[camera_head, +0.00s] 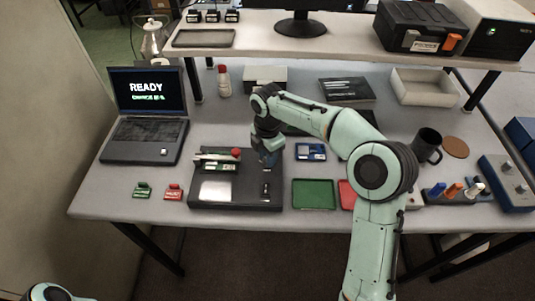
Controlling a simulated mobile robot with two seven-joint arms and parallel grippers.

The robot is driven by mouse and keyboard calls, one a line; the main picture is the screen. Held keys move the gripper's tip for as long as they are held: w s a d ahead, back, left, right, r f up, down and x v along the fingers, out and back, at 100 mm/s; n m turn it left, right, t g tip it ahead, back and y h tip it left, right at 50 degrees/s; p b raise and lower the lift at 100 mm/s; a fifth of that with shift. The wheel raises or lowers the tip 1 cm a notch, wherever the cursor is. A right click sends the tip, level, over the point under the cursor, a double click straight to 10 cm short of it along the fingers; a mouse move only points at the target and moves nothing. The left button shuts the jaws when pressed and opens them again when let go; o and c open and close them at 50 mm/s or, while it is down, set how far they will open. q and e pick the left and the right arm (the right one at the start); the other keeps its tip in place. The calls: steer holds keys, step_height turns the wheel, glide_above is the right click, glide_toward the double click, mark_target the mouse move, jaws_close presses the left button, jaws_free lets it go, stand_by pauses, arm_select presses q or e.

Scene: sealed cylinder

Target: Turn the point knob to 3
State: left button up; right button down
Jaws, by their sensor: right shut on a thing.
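A black control box (235,204) lies on the grey table, left of centre. A red-ball lever (236,152) and a pale plate (217,191) are on it. My right gripper (268,162) points down at the box's back right part. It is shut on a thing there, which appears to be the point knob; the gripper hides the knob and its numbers. A small dark switch-like part (265,190) sits in front of the gripper. My left gripper is out of view; only a piece of my left arm shows at the bottom left corner.
A laptop (146,112) showing READY stands at the left. Small green (142,190) and red (173,192) pieces lie left of the box. A green tray (314,195), a blue device (311,152) and a black mug (427,146) are to the right. A raised shelf (270,45) spans the back.

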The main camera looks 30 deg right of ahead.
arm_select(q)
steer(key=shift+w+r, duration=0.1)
arm_select(e)
steer(key=shift+r, duration=0.1)
steer(key=m+p, duration=0.1)
steer(key=m, duration=0.7)
steer(key=shift+m+p, duration=0.4)
steer(key=m, duration=0.5)
steer(key=shift+s, duration=0.1)
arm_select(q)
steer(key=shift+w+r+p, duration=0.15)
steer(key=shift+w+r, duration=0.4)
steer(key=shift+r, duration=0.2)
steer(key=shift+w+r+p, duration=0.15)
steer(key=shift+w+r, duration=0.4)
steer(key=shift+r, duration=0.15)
arm_select(e)
steer(key=shift+a+m, duration=0.1)
steer(key=shift+m, duration=2.7)
steer(key=c, duration=0.8)
jaws_free()
steer(key=shift+c, duration=0.2)
